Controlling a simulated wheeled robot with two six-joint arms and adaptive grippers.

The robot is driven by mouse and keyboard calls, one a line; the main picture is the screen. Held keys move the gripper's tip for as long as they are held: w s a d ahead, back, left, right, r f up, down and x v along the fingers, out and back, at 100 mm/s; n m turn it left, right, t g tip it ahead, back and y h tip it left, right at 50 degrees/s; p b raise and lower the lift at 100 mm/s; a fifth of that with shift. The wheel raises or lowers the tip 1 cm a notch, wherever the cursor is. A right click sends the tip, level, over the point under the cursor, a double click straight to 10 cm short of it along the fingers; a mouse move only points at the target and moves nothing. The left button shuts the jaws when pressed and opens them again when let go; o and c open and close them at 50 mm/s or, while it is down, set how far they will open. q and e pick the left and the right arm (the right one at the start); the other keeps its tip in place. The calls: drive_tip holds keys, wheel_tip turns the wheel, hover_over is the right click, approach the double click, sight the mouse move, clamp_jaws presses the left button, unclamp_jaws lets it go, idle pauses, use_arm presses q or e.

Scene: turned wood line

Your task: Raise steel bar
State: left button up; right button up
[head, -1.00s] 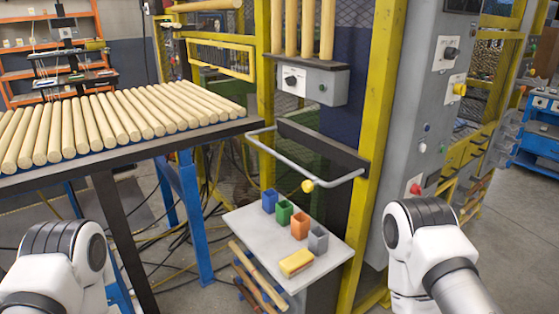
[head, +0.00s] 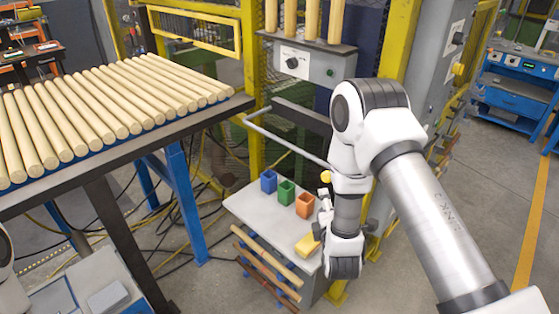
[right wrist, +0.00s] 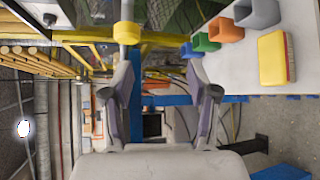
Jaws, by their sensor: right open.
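The steel bar (head: 284,146) is a grey bent rail on a dark mount at the front of the yellow-framed machine. It has a yellow knob (head: 326,177) near its right end. My right arm hides the bar's right end in the head view. In the right wrist view the bar (right wrist: 127,12) enters from the top with its yellow knob (right wrist: 127,33) beyond the left fingertip. My right gripper (right wrist: 162,75) is open with nothing between its fingers. I cannot tell whether a finger touches the knob. My left gripper is out of view.
A rack of wooden rods (head: 100,110) stands left. A control box (head: 310,62) sits above the bar. The grey floor at right is open.

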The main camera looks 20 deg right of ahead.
sight(325, 179)
drive_tip(key=w+d+r+p, duration=0.1)
drive_tip(key=w, duration=0.1)
drive_tip(key=w+d+r, duration=0.1)
drive_tip(key=w, duration=0.1)
drive_tip(key=w+d+r+p, duration=0.1)
drive_tip(key=w, duration=0.2)
drive_tip(key=shift+d+p, duration=0.3)
drive_tip(key=shift+p, duration=0.05)
drive_tip(key=shift+w+d+f, duration=0.1)
drive_tip(key=shift+w+d, duration=0.05)
drive_tip(key=shift+w, duration=0.1)
drive_tip(key=shift+s+d, duration=0.15)
drive_tip(key=shift+d, duration=0.1)
drive_tip(key=shift+c, duration=0.3)
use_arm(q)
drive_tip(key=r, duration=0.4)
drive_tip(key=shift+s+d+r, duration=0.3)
use_arm(e)
drive_tip(key=shift+a, duration=0.1)
clamp_jaws()
